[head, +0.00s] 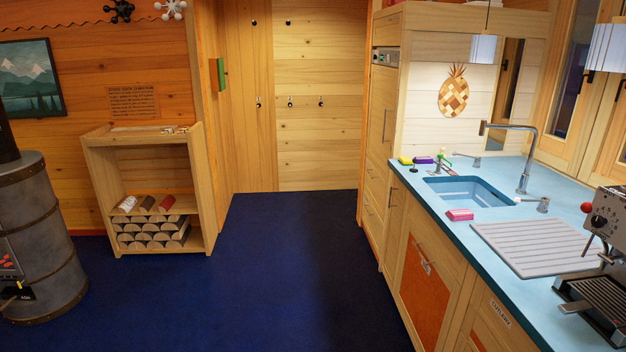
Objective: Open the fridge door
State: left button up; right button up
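No door in the head view is clearly marked as the fridge. A tall wooden cabinet (379,157) stands at the far end of the kitchen counter, seen at a steep angle. It has a long vertical metal handle (386,125) and a dark and silver panel (385,56) near its top. Its doors look shut; I cannot tell whether it holds the fridge. A lower cabinet with an orange panel (424,289) and a metal handle is shut in the counter front. Neither of my grippers is in view.
The dark blue floor (270,270) is clear down the middle. The blue counter (475,235) with a sink and coffee machine (604,235) runs along the right. A stove (40,245) and a wooden shelf (150,190) holding logs stand on the left.

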aim_at(385, 80)
jog(key=i, duration=3.6)
